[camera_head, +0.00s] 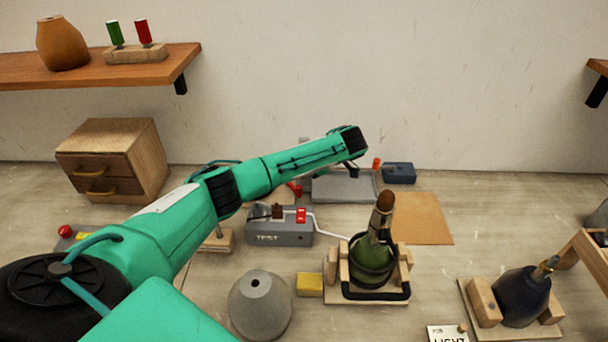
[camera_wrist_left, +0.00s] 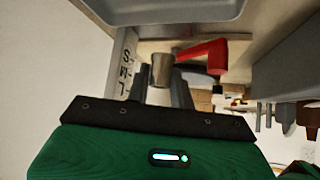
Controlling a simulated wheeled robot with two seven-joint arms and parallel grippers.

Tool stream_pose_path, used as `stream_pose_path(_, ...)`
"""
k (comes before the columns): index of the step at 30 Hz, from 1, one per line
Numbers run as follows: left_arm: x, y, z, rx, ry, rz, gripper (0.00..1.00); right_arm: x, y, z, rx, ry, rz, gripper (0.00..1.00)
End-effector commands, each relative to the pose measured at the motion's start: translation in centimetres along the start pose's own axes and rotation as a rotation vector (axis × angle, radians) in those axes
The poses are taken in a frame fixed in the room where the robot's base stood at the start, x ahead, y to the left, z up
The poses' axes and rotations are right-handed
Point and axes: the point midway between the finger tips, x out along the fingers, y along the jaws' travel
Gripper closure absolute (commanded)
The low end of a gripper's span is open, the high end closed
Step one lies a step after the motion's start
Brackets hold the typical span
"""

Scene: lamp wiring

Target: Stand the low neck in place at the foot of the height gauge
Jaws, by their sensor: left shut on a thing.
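In the left wrist view my left gripper (camera_wrist_left: 164,86) is shut on a short brownish-grey metal cylinder, which looks like the low neck (camera_wrist_left: 162,68). A pale lettered strip, which looks like the height gauge (camera_wrist_left: 125,64), stands just left of the neck in that view. I cannot tell whether the neck touches the gauge or its foot. The gauge is mostly hidden there too. My right gripper is not in view.
A red lever (camera_wrist_left: 205,54) is close right of the neck. A grey tray (camera_head: 345,187) lies under the wrist. The TEST box (camera_head: 280,232), a green bottle in a wooden cradle (camera_head: 372,262), a grey cone (camera_head: 260,305) and a yellow block (camera_head: 310,284) stand nearer.

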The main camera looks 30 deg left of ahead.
Motion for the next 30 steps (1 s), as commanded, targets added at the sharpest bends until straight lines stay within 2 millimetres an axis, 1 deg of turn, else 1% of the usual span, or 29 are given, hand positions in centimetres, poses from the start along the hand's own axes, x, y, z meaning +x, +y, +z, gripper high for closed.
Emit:
stream_pose_path(1, 0.4, -0.1, 0.3, 0.001, 0.002, -0.002, 1.0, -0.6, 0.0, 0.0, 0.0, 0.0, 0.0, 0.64)
stream_pose_path(4, 1.4, -0.1, 1.3, 0.001, 0.003, -0.002, 1.0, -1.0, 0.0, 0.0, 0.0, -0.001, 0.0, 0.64)
stream_pose_path(6, 1.6, -0.1, 1.6, -0.001, 0.001, -0.001, 1.0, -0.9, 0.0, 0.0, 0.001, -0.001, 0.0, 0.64)
stream_pose_path(27, 2.5, 0.0, 2.5, -0.001, 0.001, 0.0, 1.0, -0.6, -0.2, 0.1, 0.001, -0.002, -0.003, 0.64)
stream_pose_path(28, 2.5, 0.0, 2.5, -0.001, 0.001, 0.0, 0.73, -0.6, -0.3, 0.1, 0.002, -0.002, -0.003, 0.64)
stream_pose_path(29, 2.5, 0.0, 2.5, -0.001, 0.001, 0.0, 0.68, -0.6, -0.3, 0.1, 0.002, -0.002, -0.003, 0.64)
stream_pose_path(30, 2.5, 0.0, 2.5, -0.001, 0.001, -0.001, 0.68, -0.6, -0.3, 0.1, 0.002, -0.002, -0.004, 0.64)
